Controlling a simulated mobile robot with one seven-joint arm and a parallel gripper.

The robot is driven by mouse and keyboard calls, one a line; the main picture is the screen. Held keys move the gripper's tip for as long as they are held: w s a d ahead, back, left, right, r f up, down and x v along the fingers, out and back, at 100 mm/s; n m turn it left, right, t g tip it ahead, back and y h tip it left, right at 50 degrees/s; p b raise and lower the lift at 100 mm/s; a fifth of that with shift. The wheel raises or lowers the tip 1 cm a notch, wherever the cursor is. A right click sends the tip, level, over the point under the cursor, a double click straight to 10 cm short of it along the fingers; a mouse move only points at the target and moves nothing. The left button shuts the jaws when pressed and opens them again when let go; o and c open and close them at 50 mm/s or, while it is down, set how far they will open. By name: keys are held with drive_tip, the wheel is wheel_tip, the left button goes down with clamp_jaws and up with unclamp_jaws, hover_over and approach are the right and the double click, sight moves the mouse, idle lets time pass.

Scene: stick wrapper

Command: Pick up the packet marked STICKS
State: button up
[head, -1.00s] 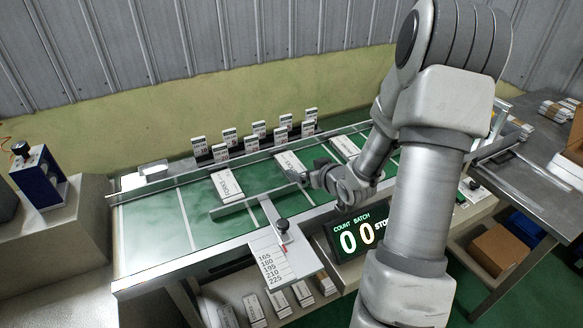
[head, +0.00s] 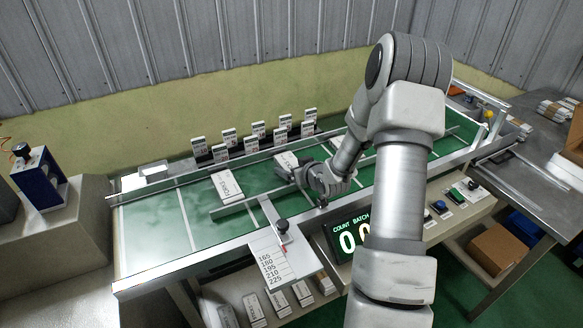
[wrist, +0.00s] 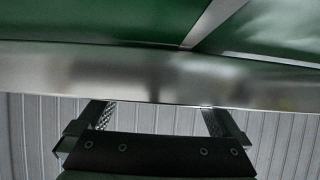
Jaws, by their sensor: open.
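Several white packets lie on a green belt (head: 150,230). The left packet (head: 227,187) has dark lettering too small to read surely. A middle packet (head: 286,160) lies just behind my gripper, its lower part hidden. Another packet to the right is mostly hidden by my arm. I cannot tell which is marked STICKS. My gripper (head: 298,177) is over the belt near the middle packet, apart from the left one. In the wrist view my open gripper (wrist: 157,114) shows two spread fingers with nothing between them; no packet shows there.
A metal rail (head: 150,193) runs behind the belt, with a row of small upright packs (head: 258,130) beyond. A bar and clamp knob (head: 282,225) stand at the front. A counter display (head: 348,238) and buttons (head: 440,207) line the front edge.

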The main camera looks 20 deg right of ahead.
drive_tip(key=c, duration=1.3)
drive_tip(key=shift+r, duration=0.15)
